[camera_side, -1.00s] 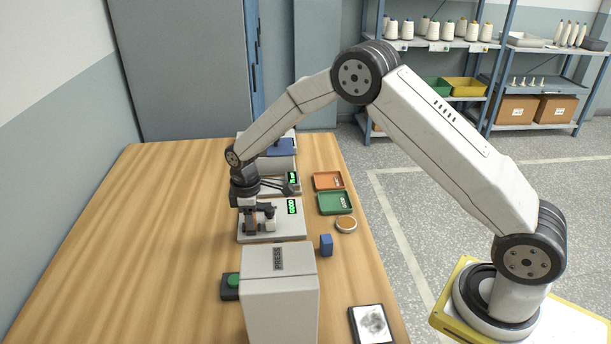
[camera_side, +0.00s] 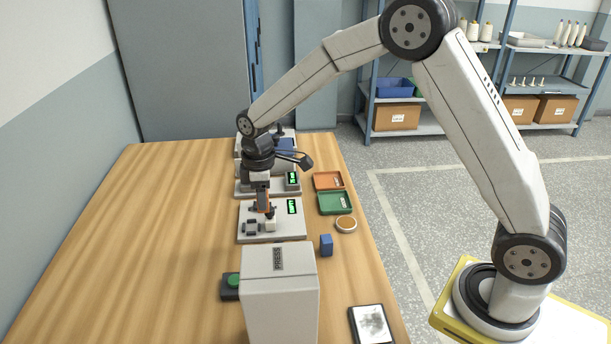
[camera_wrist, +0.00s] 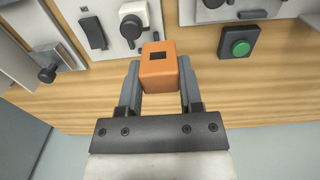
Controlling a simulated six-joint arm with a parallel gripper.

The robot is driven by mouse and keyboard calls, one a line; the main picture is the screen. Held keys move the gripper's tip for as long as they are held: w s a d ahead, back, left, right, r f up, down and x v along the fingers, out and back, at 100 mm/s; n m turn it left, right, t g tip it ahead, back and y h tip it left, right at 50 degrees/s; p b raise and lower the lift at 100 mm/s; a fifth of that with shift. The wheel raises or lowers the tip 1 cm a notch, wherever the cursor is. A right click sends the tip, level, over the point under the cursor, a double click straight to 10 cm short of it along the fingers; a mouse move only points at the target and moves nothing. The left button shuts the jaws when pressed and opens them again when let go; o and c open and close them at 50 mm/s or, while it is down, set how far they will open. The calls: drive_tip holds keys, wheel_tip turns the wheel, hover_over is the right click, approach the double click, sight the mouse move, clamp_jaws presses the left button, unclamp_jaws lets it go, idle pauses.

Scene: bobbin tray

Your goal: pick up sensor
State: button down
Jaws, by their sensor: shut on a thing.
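The sensor (camera_wrist: 160,68) is a small orange block with a dark square on its face. In the wrist view it sits between my gripper's two grey fingers (camera_wrist: 160,76), which are shut on it. In the side view my gripper (camera_side: 263,196) points down above a white fixture plate (camera_side: 287,233), with a bit of the orange sensor (camera_side: 263,207) showing between its fingers. The plate carries a dark clamp (camera_side: 250,228), a pale knob part (camera_side: 271,225) and a green-lit display (camera_side: 292,206). The sensor looks clear of the plate.
A press box (camera_side: 281,300) stands in front, with a green button (camera_side: 232,282) at its left. The table's left is bare.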

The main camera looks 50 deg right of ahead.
drive_tip(key=s+r, duration=0.4)
drive_tip(key=s, duration=0.5)
drive_tip(key=shift+d, duration=0.3)
drive_tip(key=shift+r, duration=0.1)
drive_tip(key=s+d, duration=0.4)
drive_tip(key=d, duration=0.4)
drive_tip(key=s+d, duration=0.5)
drive_tip(key=d, duration=0.4)
drive_tip(key=shift+f, duration=0.45)
